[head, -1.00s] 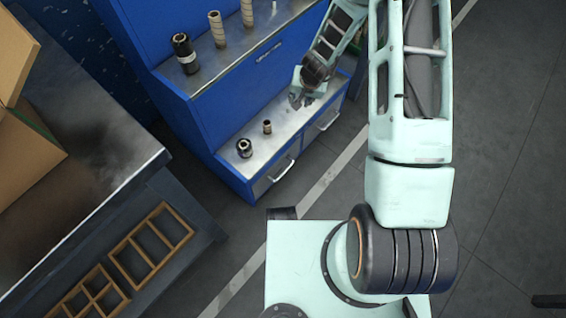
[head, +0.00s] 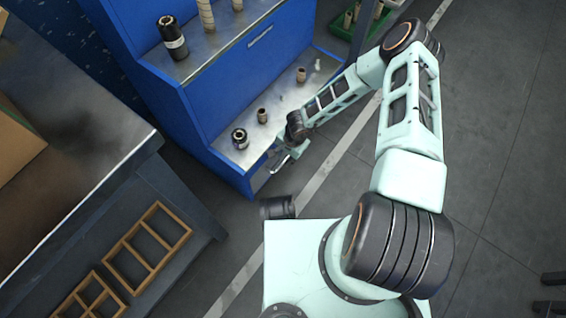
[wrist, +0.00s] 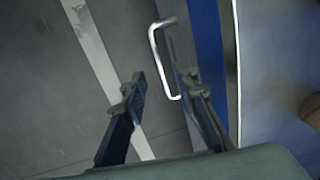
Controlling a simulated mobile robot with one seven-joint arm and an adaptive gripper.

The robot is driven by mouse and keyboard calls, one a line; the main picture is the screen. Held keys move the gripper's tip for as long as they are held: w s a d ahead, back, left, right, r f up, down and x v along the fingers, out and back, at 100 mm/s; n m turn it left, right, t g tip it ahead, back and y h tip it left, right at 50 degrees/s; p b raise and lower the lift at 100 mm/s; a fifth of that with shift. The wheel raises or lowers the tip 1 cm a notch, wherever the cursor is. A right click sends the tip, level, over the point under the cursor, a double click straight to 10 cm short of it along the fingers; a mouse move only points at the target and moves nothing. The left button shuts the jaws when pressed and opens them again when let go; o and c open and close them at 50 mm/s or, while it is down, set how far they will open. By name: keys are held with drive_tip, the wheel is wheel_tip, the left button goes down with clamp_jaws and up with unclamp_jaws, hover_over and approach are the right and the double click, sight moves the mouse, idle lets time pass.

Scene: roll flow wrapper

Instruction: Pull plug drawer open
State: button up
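A blue cabinet (head: 195,130) has a low metal-topped step with drawers in its front. The near drawer's grey front (head: 262,178) shows beside my gripper (head: 281,161); no label is readable. In the wrist view its pale bar handle (wrist: 155,48) stands out from the front and reaches down between the two fingers of my gripper (wrist: 161,82). The fingers are apart, one on each side of the handle's lower end, and I cannot tell whether either touches it. The drawer looks closed, though my gripper hides part of it. The other low drawer is hidden behind my arm.
A black-and-silver part (head: 240,138) and small brown tubes (head: 262,115) stand on the low step. Larger rolls (head: 173,38) stand on the upper shelf. A workbench (head: 75,150) with wooden frames (head: 147,247) below is at left. Floor in front of the drawers is clear.

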sight(282, 163)
drive_tip(key=f, duration=0.1)
drive_tip(key=f+b, duration=0.1)
drive_tip(key=f, duration=0.2)
drive_tip(key=shift+w+a+f, duration=0.3)
drive_tip(key=shift+a, duration=0.05)
clamp_jaws()
